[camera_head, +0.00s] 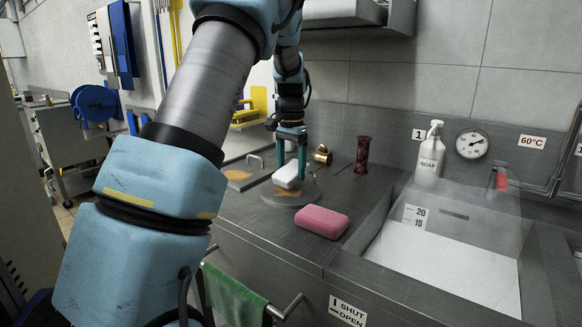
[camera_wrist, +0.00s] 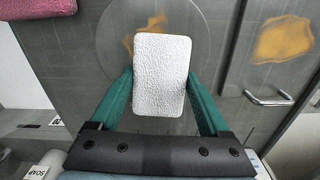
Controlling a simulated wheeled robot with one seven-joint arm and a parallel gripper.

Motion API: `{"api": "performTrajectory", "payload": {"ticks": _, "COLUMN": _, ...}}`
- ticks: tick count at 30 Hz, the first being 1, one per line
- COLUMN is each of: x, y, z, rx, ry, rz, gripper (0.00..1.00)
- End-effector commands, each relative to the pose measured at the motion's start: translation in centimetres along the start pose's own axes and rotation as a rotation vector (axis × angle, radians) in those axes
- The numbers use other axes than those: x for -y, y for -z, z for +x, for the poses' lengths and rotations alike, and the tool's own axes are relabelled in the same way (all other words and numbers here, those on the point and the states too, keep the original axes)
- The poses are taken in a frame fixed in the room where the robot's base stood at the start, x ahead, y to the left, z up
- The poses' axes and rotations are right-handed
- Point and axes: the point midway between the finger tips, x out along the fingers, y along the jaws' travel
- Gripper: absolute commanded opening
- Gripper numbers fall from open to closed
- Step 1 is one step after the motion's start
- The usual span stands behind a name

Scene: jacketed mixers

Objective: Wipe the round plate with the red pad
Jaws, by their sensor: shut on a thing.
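The round plate (camera_head: 304,196) is a grey disc on the counter with an orange-brown stain, partly hidden by a white pad (camera_head: 287,175). My gripper (camera_head: 291,150) is shut on this white pad and holds it over the plate. In the wrist view, the white pad (camera_wrist: 160,72) sits between the green fingers of my gripper (camera_wrist: 160,88), with the plate (camera_wrist: 198,38) behind it. Stain shows beside the pad. I cannot tell whether the pad touches the plate. The pinkish-red pad (camera_head: 322,221) lies loose on the counter, right of and nearer than the plate; it also shows in the wrist view (camera_wrist: 38,8).
A dark red, waisted object (camera_head: 362,155) and a brass fitting (camera_head: 322,154) stand behind the plate. A sink (camera_head: 440,262) with a soap bottle (camera_head: 430,155) is at the right. A handled panel with an orange stain (camera_head: 240,175) is left of the plate. A green cloth (camera_head: 233,297) hangs in front.

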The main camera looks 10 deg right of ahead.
Motion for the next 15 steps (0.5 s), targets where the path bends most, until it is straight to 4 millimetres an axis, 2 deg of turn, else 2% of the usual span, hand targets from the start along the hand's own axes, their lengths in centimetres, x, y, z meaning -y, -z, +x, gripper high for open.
{"api": "performTrajectory", "payload": {"ticks": 1, "x": -0.19, "y": -0.11, "z": 0.60, "rx": 0.008, "ry": -0.005, "rz": 0.001, "gripper": 0.00}}
{"api": "performTrajectory", "payload": {"ticks": 15, "x": -0.24, "y": -0.17, "z": 1.47, "rx": 0.010, "ry": -0.007, "rz": 0.001, "gripper": 0.00}}
